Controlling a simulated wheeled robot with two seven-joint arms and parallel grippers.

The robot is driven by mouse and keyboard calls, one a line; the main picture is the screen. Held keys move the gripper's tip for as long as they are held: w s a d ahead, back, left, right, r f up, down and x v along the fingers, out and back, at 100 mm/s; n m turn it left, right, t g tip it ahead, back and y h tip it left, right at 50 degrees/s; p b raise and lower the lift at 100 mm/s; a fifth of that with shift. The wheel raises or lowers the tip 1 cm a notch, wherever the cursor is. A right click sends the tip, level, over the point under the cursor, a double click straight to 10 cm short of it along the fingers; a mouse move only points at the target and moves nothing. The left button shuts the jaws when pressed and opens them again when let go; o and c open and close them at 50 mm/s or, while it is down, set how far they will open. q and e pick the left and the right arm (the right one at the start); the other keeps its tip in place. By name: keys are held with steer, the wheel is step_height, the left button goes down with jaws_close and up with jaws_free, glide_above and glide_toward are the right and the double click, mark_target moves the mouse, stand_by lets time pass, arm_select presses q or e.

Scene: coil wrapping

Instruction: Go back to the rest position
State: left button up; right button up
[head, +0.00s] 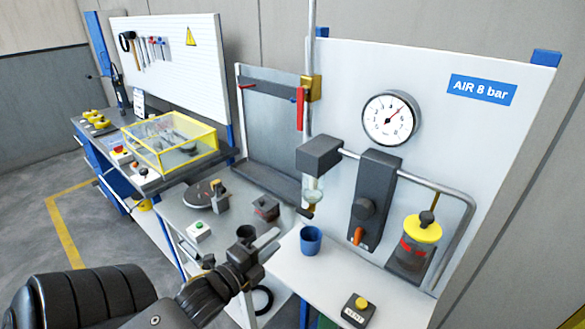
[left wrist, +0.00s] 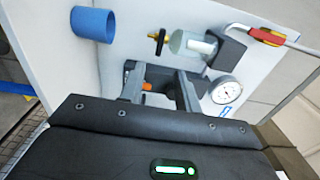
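My left gripper (head: 256,240) reaches in from the lower left in the head view. It is in the air in front of the gap between the grey bench and the white-topped bench, to the left of a blue cup (head: 311,240). In the left wrist view its two dark fingers (left wrist: 161,82) stand apart, and I see nothing held between them. The blue cup also shows in the left wrist view (left wrist: 93,24), beyond the fingers and to their left. My right gripper is in neither view.
The grey bench (head: 177,222) holds a turntable (head: 204,195) and a green-button box (head: 199,231). Open floor lies left.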

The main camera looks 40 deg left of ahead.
arm_select(q)
steer(key=shift+f, duration=0.1)
steer(key=s+d+f+n+g, duration=0.25)
steer(key=f+n+g, duration=0.2)
steer(key=f, duration=0.25)
steer(key=s+d+f+n+g, duration=0.25)
steer(key=f+n+g, duration=0.2)
steer(key=f, duration=0.25)
steer(key=s+d+f+n+g, duration=0.5)
steer(key=s+d+f+n, duration=0.2)
steer(key=s, duration=0.2)
step_height(320, 180, down, 33)
steer(key=g+b, duration=0.2)
steer(key=b, duration=0.5)
steer(key=s+a+f+b, duration=0.1)
steer(key=s+f+b, duration=0.1)
steer(key=s+f, duration=0.6)
steer(key=s+a+f+g+b, duration=0.1)
steer(key=s+a+f+b, duration=0.1)
steer(key=s+f, duration=0.7)
step_height(320, 180, down, 4)
steer(key=shift+s+a+r+b, duration=0.1)
steer(key=shift+s+a+b, duration=0.15)
steer(key=shift+b, duration=0.2)
